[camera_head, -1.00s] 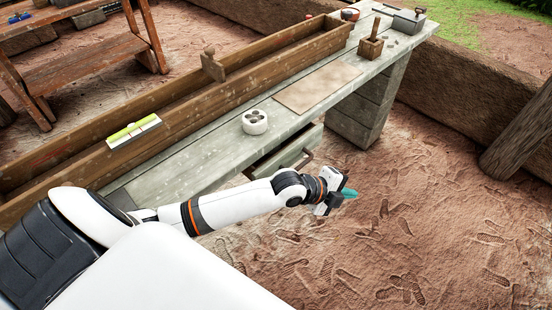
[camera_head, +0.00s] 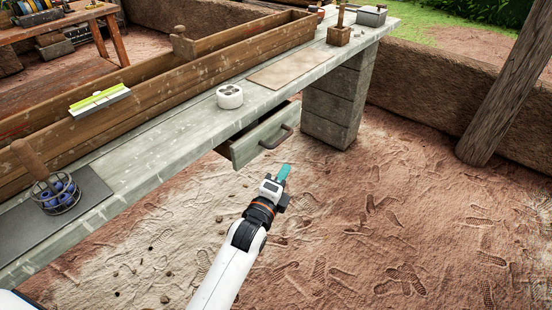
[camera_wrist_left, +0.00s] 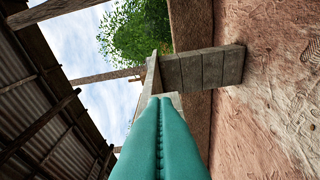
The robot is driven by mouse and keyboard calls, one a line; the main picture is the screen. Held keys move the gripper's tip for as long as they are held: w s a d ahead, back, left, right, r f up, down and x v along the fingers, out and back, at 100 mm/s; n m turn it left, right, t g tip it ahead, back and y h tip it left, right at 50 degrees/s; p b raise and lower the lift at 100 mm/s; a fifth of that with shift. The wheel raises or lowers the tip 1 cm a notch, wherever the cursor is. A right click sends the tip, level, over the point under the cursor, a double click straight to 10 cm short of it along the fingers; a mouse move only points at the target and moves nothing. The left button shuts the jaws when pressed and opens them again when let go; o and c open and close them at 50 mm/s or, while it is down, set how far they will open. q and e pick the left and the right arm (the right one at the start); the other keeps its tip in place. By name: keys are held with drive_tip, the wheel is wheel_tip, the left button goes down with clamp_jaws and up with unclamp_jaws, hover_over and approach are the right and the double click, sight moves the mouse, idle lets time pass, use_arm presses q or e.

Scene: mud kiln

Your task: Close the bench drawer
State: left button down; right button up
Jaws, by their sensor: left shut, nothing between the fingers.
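The bench drawer (camera_head: 262,138) is pulled out from under the grey bench top (camera_head: 190,120). Its front is grey and weathered, with a dark curved handle (camera_head: 277,137). My left gripper (camera_head: 284,173) has teal fingers, shut with nothing between them. It is in front of and below the drawer handle in the head view, apart from it in the picture. My right gripper is not in view.
A white pot with holes (camera_head: 230,96) stands on the bench above the drawer. A wire basket with blue items (camera_head: 57,194) is at the left. A block pillar (camera_head: 335,100) holds up the bench. The dirt floor in front is clear.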

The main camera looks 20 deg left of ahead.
use_arm(q)
drive_tip(key=w+a, duration=0.3)
drive_tip(key=w, duration=0.2)
drive_tip(key=shift+w+a+r+b, duration=0.15)
drive_tip(key=shift+a+r+b, duration=0.05)
drive_tip(key=shift+r+b, duration=0.25)
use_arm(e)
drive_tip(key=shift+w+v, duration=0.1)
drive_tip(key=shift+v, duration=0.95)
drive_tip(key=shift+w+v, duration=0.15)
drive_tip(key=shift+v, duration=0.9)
use_arm(q)
drive_tip(key=a, duration=0.1)
drive_tip(key=w+a, duration=0.1)
drive_tip(key=a, duration=0.2)
drive_tip(key=shift+w+a+r, duration=0.1)
drive_tip(key=shift+w+a, duration=0.2)
drive_tip(key=shift+w, duration=0.05)
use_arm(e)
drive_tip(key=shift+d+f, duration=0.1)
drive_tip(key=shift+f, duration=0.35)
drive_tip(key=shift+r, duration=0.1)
